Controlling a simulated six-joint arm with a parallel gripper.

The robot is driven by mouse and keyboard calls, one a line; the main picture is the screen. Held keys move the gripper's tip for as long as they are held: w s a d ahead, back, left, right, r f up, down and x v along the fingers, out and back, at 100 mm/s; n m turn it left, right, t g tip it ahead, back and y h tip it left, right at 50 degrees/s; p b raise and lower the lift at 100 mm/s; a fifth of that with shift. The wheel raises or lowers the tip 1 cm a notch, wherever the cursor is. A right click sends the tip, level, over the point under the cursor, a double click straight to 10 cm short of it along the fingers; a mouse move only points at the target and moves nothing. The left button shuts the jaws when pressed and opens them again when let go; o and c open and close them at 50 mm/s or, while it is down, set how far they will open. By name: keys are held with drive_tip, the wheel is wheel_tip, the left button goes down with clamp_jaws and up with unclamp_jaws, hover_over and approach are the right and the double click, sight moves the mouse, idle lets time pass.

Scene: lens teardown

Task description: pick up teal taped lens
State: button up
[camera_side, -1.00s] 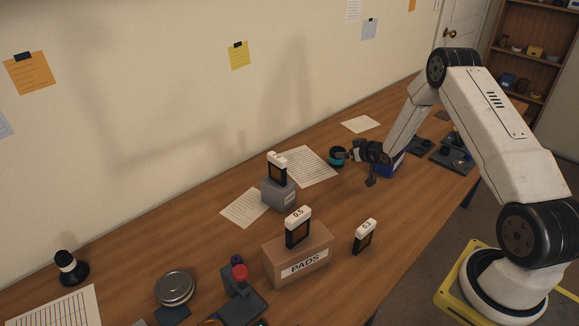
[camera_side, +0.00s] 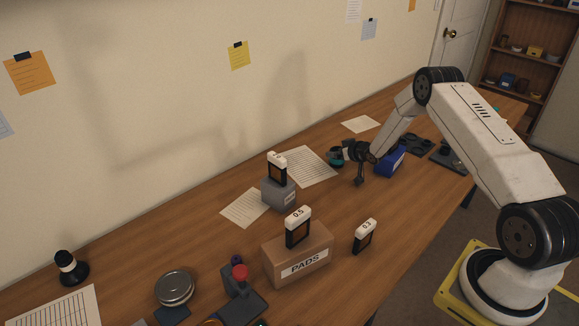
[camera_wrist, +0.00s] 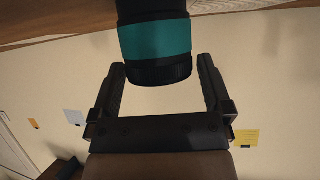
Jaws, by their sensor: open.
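The teal taped lens (camera_wrist: 155,40) is a black cylinder with a wide teal band and a ribbed black end, at the top middle of the wrist view. In the side view the lens (camera_side: 335,157) is small, near the wall side of the bench, partly hidden by my gripper. My gripper (camera_wrist: 161,62) is open, one finger to each side of the lens's ribbed end in the picture. Pale gaps show between lens and fingers. In the side view my gripper (camera_side: 349,150) is low and right at the lens; contact cannot be told there.
A blue box (camera_side: 390,163) stands just right of my gripper. A grey block (camera_side: 279,194) with a labelled frame on it stands to the left, and the PADS carton (camera_side: 298,255) is nearer. Paper sheets (camera_side: 311,167) lie flat beside the lens. The wall is close behind.

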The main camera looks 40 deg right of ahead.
idle(0.3)
drive_tip(key=c, duration=1.2)
drive_tip(key=shift+r, duration=0.2)
drive_tip(key=shift+r, duration=0.85)
drive_tip(key=shift+s+a+r, duration=0.95)
drive_tip(key=shift+s+r, duration=0.9)
drive_tip(key=shift+s, duration=0.3)
drive_tip(key=shift+s+a+r, duration=1)
drive_tip(key=shift+s+r, duration=0.8)
drive_tip(key=shift+s, duration=0.3)
drive_tip(key=shift+s+a+r, duration=0.95)
drive_tip(key=shift+s+r, duration=0.9)
drive_tip(key=shift+s, duration=0.3)
